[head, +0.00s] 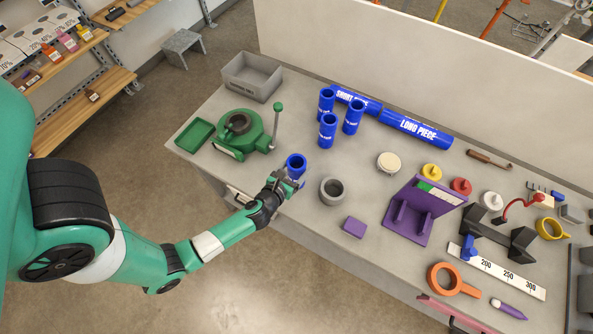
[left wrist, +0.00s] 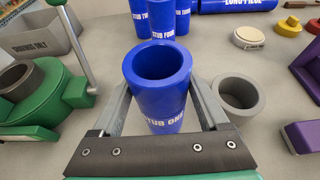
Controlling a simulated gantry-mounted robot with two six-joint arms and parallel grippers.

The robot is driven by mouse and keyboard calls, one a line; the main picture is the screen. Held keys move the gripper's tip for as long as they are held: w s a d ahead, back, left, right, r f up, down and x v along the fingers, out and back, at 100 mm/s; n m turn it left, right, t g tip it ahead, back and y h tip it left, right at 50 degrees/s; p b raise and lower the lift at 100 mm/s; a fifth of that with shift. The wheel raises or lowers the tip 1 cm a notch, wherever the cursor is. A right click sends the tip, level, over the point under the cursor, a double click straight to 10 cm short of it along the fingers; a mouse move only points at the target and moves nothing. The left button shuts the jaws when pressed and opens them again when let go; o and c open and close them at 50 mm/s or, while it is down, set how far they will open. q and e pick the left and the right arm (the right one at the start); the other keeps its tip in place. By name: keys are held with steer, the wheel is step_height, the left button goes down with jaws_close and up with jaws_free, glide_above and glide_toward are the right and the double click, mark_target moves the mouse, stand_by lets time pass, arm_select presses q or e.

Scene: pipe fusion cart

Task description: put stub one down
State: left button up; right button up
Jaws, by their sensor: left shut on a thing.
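Stub one (head: 296,163) is a short blue pipe, upright, near the front edge of the table in the head view. In the left wrist view stub one (left wrist: 160,84) stands between the fingers with its label facing me. My left gripper (head: 291,181) is shut on it; the grip also shows in the left wrist view (left wrist: 163,112). Whether its bottom touches the table is hard to tell. My right gripper is not clearly in view.
The green machine (head: 240,134) with a lever stands left of stub one, and a grey ring (head: 332,190) is close on its right. Several blue stubs (head: 328,130) stand behind. A purple block (head: 354,227) lies to the right, near the front edge.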

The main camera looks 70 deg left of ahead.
arm_select(q)
step_height(320, 180, down, 2)
steer(key=shift+f+b, duration=0.1)
steer(key=shift+b, duration=0.2)
steer(key=shift+r, duration=0.2)
arm_select(e)
steer(key=shift+f, duration=0.65)
arm_select(q)
steer(key=shift+f, duration=0.2)
steer(key=o, duration=1.5)
steer(key=shift+s+d+r, duration=0.2)
steer(key=shift+r, duration=0.1)
steer(key=shift+p+v, duration=0.35)
steer(key=shift+v, duration=5.45)
arm_select(e)
steer(key=shift+r, duration=0.15)
arm_select(q)
steer(key=shift+f, duration=0.1)
